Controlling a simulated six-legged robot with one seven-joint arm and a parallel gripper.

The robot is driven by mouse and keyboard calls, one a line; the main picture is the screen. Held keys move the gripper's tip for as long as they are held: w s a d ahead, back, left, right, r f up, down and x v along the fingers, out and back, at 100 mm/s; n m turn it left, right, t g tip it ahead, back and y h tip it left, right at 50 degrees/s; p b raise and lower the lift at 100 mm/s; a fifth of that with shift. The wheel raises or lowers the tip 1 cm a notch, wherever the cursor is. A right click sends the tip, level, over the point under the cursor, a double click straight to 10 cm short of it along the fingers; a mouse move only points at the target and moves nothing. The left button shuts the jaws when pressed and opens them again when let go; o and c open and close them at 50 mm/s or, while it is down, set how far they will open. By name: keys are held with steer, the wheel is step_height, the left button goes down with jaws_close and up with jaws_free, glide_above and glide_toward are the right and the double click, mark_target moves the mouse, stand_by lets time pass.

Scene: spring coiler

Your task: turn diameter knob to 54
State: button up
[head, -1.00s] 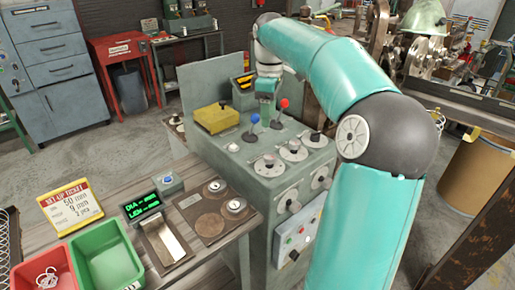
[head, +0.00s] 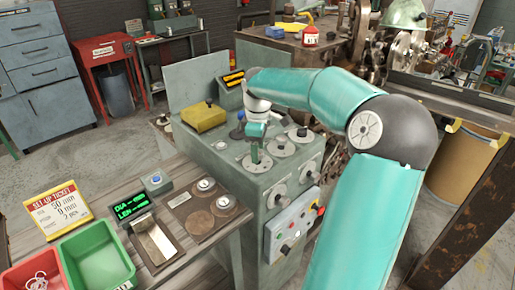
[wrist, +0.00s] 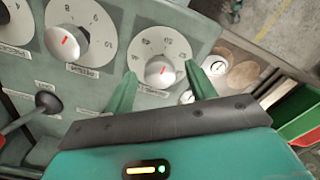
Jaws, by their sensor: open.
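A round silver knob with a red pointer mark (wrist: 160,72) sits on a white numbered dial in the wrist view, between the fingers of my open gripper (wrist: 161,73). Numbers such as 50 and 60 show faintly on its rim; the label below is too blurred to read surely. In the head view my gripper (head: 255,157) points down at the front-left dial (head: 257,164) on top of the green-grey machine (head: 205,157) and partly hides its knob. I cannot tell whether the fingers touch the knob. A green display (head: 131,206) shows DIA and LEN lines, digits unclear.
Two more dials (head: 280,145) stand farther right on the machine top. A second dial knob (wrist: 67,42) and a lever (wrist: 47,103) lie close by in the wrist view. A yellow box (head: 203,117), a set-up ticket (head: 57,209) and a green bin (head: 97,257) are to the left.

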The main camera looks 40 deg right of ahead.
steer(key=shift+w+f, duration=0.1)
steer(key=c, duration=1)
